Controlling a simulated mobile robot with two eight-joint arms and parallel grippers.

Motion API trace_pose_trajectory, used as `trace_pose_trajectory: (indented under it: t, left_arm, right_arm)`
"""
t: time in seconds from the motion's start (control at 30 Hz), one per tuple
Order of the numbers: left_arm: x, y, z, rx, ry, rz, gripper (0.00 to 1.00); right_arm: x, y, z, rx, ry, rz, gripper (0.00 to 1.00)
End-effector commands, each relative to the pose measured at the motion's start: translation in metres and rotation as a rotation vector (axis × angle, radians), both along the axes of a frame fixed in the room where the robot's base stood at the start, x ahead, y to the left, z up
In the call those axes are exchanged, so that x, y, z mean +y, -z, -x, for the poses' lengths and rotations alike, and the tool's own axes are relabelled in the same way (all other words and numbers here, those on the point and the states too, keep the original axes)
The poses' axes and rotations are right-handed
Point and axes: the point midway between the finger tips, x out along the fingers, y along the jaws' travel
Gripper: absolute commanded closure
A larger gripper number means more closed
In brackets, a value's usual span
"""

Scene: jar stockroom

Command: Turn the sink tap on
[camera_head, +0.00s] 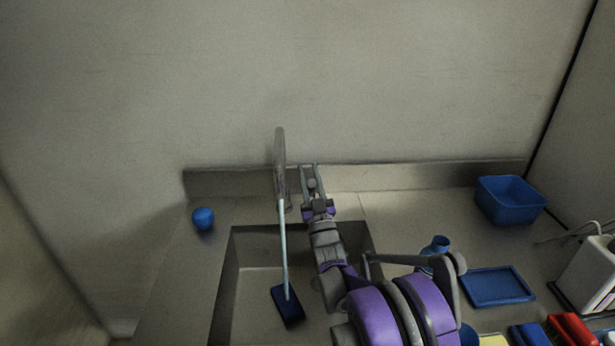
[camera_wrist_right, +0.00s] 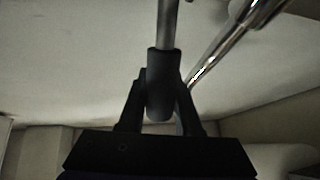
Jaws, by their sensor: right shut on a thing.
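The tap's grey spout (camera_head: 280,160) rises behind the sink (camera_head: 255,262) in the head view. The chrome spout also shows in the right wrist view (camera_wrist_right: 225,48), beside my fingers. My right gripper (camera_head: 310,176) is at the back of the sink, just right of the spout. In the right wrist view its fingers are shut on a dark grey upright handle (camera_wrist_right: 160,85), which looks like the tap lever. A thin pale-blue line (camera_head: 284,245) runs from the spout down into the sink; it looks like a water stream. My left gripper is not in view.
A dark blue block (camera_head: 288,306) is in the sink, at the pale line's lower end. A blue round object (camera_head: 203,218) is on the counter at left. A blue tub (camera_head: 510,201), blue tray (camera_head: 497,286) and blue bottle (camera_head: 438,244) are at right. A wall stands behind.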

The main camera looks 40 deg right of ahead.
Motion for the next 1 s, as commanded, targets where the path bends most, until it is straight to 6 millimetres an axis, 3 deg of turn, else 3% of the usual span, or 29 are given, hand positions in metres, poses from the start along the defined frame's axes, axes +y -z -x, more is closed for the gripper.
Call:
trace_pose_trajectory:
  t: [0.23, 0.77, 0.8, 0.93, 1.0]
  left_arm:
    - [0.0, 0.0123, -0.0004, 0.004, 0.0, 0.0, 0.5]
    - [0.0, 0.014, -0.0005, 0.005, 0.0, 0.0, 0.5]
    - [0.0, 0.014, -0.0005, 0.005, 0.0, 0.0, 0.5]
    - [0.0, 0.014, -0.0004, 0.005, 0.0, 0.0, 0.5]
    - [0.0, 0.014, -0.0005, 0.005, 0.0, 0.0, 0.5]
  right_arm:
    - [0.0049, 0.0054, 0.0053, -0.063, -0.002, 0.053, 1.0]
    - [0.0068, 0.0052, 0.0073, -0.08, -0.001, 0.068, 1.0]
    - [0.0068, 0.0053, 0.0073, -0.08, -0.001, 0.068, 0.6]
    - [0.0066, 0.0051, 0.0072, -0.08, -0.001, 0.068, 0.37]
    - [0.0064, 0.0049, 0.0072, -0.08, -0.001, 0.068, 0.37]
